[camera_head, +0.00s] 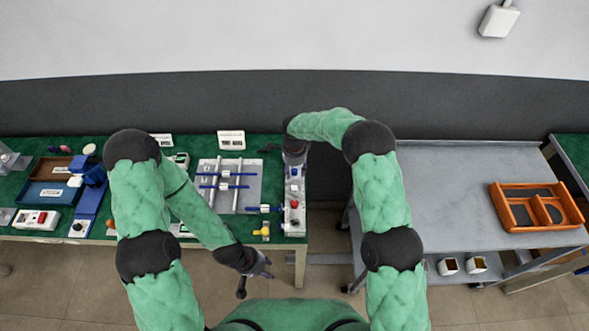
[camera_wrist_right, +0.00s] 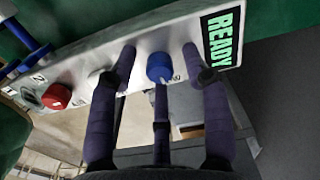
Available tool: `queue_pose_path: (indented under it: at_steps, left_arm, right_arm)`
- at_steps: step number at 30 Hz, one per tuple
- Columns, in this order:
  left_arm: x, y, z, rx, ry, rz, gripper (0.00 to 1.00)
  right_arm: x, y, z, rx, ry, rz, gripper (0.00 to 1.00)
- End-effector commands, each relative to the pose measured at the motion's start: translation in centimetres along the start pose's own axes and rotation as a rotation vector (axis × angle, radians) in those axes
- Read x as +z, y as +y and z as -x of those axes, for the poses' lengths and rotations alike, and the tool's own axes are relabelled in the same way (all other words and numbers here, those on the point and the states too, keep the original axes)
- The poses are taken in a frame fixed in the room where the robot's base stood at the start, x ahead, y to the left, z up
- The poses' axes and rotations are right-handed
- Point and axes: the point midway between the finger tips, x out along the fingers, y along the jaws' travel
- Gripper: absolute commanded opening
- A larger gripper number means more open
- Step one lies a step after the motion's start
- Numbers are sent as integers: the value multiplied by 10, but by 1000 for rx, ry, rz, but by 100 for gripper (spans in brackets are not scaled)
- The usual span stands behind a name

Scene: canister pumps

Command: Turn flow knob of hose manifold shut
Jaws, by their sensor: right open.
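The hose manifold (camera_head: 294,223) is a narrow pale metal panel at the right end of the green table. In the right wrist view its panel (camera_wrist_right: 200,28) carries a green READY label. A blue knob (camera_wrist_right: 159,67), with partly covered lettering beside it ending in W, lies between the spread fingers of my right gripper (camera_wrist_right: 160,62). I cannot tell whether any finger touches it. A red knob (camera_wrist_right: 56,96) is farther left. My right gripper (camera_head: 294,152) is over the manifold's far end. My left gripper (camera_head: 256,274) hangs empty in front of the table, fingers apart.
A grey plate with rods (camera_head: 238,198) stands left of the manifold, with a yellow part (camera_head: 262,231) near the front edge. A grey cart (camera_head: 450,190) with an orange tray (camera_head: 536,207) stands right, across a gap. The cart's near top is clear.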

Motion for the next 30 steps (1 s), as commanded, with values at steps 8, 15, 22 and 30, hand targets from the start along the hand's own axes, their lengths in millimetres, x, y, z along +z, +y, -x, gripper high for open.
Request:
queue_pose_path:
  at_steps: [8, 15, 22, 30]
  left_arm:
    - [0, 0, 0, 0, 0, 0, 40]
    - [0, 0, 0, 0, 0, 0, 40]
    - [0, -1, -2, 0, 0, 0, 40]
    - [0, -4, -11, 0, 0, 0, 40]
  right_arm:
    - [0, 0, 0, 0, 0, 0, 23]
    - [0, 0, 0, 0, 0, 1, 0]
    - [0, 0, -1, 1, 0, 32, 0]
    - [0, -1, -1, -1, -3, 183, 0]
